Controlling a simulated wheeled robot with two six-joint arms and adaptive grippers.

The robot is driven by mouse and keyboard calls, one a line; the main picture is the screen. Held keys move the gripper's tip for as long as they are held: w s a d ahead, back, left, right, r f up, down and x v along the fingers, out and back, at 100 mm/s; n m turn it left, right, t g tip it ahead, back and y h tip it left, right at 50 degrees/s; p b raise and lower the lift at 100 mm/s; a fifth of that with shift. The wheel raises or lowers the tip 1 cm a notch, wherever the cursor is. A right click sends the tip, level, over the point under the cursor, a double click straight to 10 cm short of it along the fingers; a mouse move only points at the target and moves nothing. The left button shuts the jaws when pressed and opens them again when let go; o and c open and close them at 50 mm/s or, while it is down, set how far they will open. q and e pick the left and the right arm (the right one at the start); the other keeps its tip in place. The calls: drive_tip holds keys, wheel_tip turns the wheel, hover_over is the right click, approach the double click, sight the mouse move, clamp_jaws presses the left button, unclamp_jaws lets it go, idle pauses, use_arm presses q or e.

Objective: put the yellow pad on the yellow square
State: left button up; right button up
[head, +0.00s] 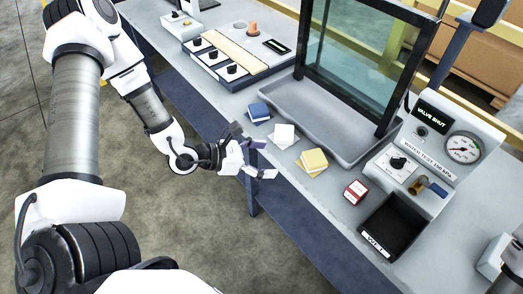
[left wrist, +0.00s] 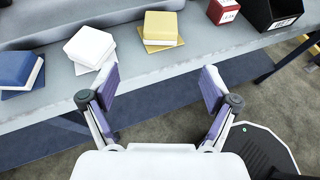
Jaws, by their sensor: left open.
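The yellow pad (head: 314,159) lies near the front edge of the grey bench, with pale sides and a yellow top. A thin yellow square (head: 304,168) shows under it, sticking out along its edge. In the left wrist view the pad (left wrist: 161,26) sits over the yellow square (left wrist: 164,47), slightly offset. My left gripper (head: 264,160) is open and empty, just off the bench's front edge, left of the yellow pad. In the left wrist view its fingers (left wrist: 160,85) are spread apart below the pad. My right gripper cannot be made out.
A white pad (head: 284,135) and a blue pad (head: 259,111) lie left of the yellow one. A red box (head: 355,192) and a black bin (head: 392,226) stand to its right. Behind is a grey tray (head: 290,100) with a glass frame.

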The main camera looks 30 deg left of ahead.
use_arm(q)
drive_tip(key=s+d+f+m+g, duration=0.35)
drive_tip(key=s+g, duration=0.25)
drive_tip(key=s, duration=0.2)
drive_tip(key=s+d+f+m+g, duration=0.2)
drive_tip(key=s+f+m+g, duration=0.25)
drive_tip(key=s, duration=0.35)
drive_tip(key=s+a+f+m+g+y, duration=0.5)
drive_tip(key=s+a+f+m+y, duration=0.15)
drive_tip(key=s+m, duration=0.35)
drive_tip(key=w+f+m+t+y, duration=0.2)
drive_tip(key=w+m+t, duration=0.3)
drive_tip(key=m, duration=0.4)
drive_tip(key=shift+w+d+f, duration=0.15)
drive_tip(key=shift+w+f, duration=0.4)
drive_tip(key=shift+f, duration=0.3)
drive_tip(key=shift+y, duration=0.35)
